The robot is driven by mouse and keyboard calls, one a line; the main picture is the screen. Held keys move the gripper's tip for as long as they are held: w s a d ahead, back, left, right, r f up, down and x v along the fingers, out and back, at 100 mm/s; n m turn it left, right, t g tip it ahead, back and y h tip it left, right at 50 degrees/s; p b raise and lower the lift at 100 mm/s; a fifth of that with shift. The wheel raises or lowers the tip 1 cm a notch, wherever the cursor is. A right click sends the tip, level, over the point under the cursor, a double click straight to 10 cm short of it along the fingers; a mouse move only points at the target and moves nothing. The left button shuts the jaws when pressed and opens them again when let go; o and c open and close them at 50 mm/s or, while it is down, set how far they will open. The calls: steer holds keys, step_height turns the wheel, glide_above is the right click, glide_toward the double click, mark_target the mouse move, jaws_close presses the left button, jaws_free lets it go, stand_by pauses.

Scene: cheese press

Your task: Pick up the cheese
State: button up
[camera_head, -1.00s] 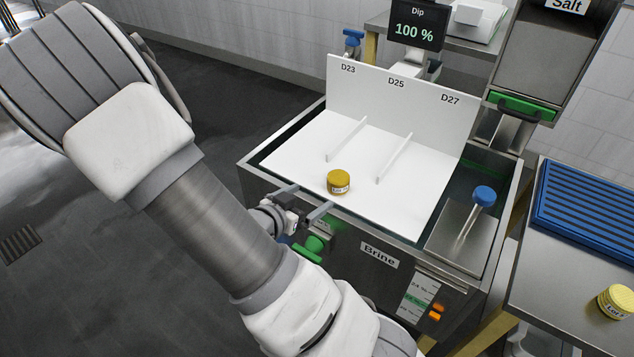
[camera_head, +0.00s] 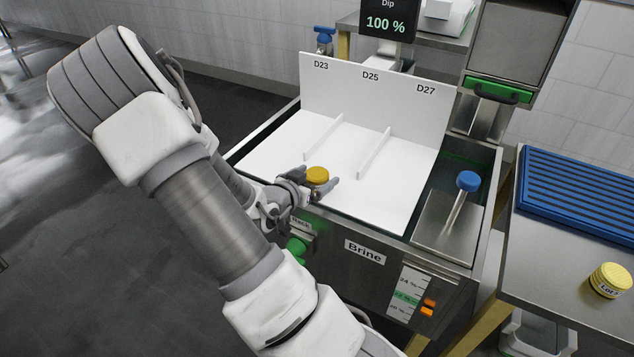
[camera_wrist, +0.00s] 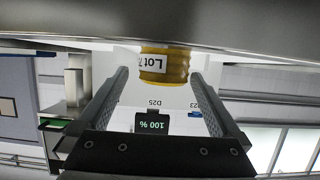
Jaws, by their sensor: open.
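The cheese (camera_head: 317,175) is a small yellow-brown round with a white lot label, standing on the white board in front of the D25 divider area. In the wrist view the cheese (camera_wrist: 165,66) appears upside down, between the two fingers near their far ends. My gripper (camera_head: 318,188) is open, with a finger on each side of the cheese. In the wrist view my gripper (camera_wrist: 165,85) shows gaps between the cheese and both fingers. The lower part of the cheese is partly hidden by the gripper in the head view.
The white board (camera_head: 385,205) has two low dividers and a back wall marked D23, D25, D27. It sits in the brine tank (camera_head: 365,251). A blue-knobbed tool (camera_head: 468,182) stands at right. Another yellow cheese (camera_head: 610,280) and a blue rack (camera_head: 580,190) are on the right table.

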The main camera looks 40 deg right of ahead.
mark_target(323, 169)
steer(key=x, duration=0.2)
steer(key=b+x, duration=0.1)
steer(key=x, duration=0.1)
steer(key=shift+w+d+b, duration=0.3)
steer(key=shift+r, duration=0.1)
jaws_close()
